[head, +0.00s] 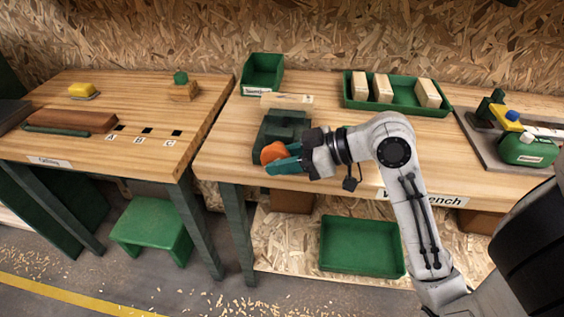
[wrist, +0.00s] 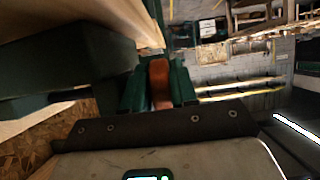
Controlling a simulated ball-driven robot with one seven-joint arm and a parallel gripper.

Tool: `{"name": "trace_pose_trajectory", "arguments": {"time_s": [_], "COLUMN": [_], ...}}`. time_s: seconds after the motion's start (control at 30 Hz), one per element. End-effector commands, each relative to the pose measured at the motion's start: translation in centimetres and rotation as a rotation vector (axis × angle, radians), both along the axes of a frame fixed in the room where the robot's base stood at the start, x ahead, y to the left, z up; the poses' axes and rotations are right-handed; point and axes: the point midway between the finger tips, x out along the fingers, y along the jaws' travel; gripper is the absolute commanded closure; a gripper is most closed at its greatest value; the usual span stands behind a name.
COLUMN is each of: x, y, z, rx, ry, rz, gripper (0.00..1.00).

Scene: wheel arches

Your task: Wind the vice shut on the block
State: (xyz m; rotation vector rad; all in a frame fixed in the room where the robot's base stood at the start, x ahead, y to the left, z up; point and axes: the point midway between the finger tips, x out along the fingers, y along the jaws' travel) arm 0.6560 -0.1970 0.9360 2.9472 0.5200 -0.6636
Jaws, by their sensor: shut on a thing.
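The dark green vice (head: 284,127) stands at the front edge of the right-hand bench. An orange handle (head: 272,152) is at its front. My gripper (head: 281,161) is at the handle, with its teal fingers shut on it. In the wrist view, the handle (wrist: 160,80) sits between the two fingers, and the dark body of the vice (wrist: 60,65) fills the left. A pale wooden piece (head: 287,100) shows just behind the vice; I cannot tell whether it is the block or how close the jaws are to it.
A small green bin (head: 262,87) stands at the back left of this bench. A green tray (head: 391,108) holds three pale blocks. A tool on a grey plate (head: 525,150) is at far right. My arm covers the front middle. Another bench (head: 150,100) stands left, across a gap.

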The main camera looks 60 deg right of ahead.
Motion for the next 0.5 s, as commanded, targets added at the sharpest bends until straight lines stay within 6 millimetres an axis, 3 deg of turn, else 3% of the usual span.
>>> {"name": "trace_pose_trajectory", "arguments": {"time_s": [0.5], "x": [0.04], "y": [-0.09], "z": [-0.54], "rx": [0.038], "ry": [-0.103], "rz": [-0.002], "gripper": [1.0]}}
